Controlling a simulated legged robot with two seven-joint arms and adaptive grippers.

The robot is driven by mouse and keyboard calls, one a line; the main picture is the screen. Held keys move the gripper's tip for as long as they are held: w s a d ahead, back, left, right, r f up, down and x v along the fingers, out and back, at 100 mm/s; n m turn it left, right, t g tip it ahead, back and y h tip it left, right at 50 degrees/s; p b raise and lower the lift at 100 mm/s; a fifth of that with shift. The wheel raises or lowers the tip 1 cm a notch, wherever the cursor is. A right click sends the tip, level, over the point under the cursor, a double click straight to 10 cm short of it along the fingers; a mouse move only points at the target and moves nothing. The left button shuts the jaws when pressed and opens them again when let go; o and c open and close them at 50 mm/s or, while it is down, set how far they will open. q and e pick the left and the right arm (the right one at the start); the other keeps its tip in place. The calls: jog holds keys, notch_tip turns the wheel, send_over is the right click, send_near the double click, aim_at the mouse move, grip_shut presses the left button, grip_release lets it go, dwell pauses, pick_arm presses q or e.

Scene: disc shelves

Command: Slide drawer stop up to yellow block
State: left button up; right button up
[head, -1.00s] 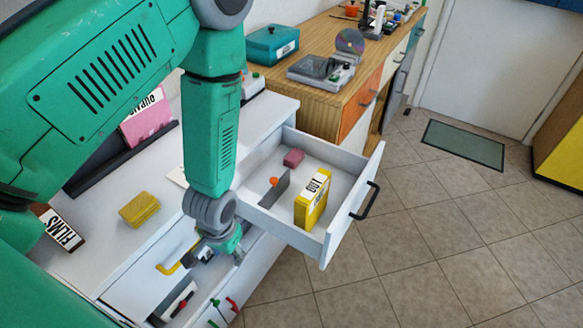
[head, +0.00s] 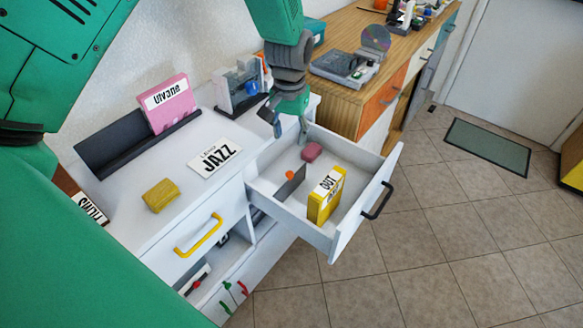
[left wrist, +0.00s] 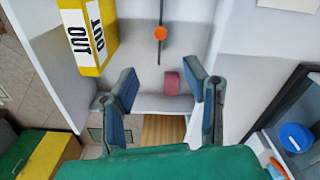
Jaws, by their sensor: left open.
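The yellow block (head: 322,205), lettered OUT, stands upright in the open white drawer (head: 345,232); it also shows at the upper left of the left wrist view (left wrist: 75,22). The drawer stop (head: 292,186), a thin dark grey plate with an orange knob, stands across the drawer left of the block, with a gap between them. In the left wrist view the stop (left wrist: 160,52) is edge-on, beyond my fingers. My left gripper (head: 290,132) is open, above the drawer's back end, clear of the stop. My right gripper is not in view.
A small pink block (head: 312,151) lies in the drawer; in the left wrist view it (left wrist: 172,83) appears between my open fingers. A yellow sponge (head: 160,195) and a JAZZ card (head: 215,157) lie on the white cabinet top. A wooden sideboard (head: 345,92) stands behind the drawer.

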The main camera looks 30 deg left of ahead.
aim_at(289, 173)
pick_arm(q)
jog(key=f, duration=1.2)
jog(key=shift+a+f+b, duration=0.25)
jog(key=shift+a+b, duration=0.05)
jog(key=shift+d+f, duration=0.1)
jog(key=shift+f, duration=0.25)
jog(key=shift+d+f, duration=0.15)
jog(key=shift+d, duration=0.2)
jog(key=shift+a, duration=0.1)
grip_shut()
jog(key=shift+a, duration=0.15)
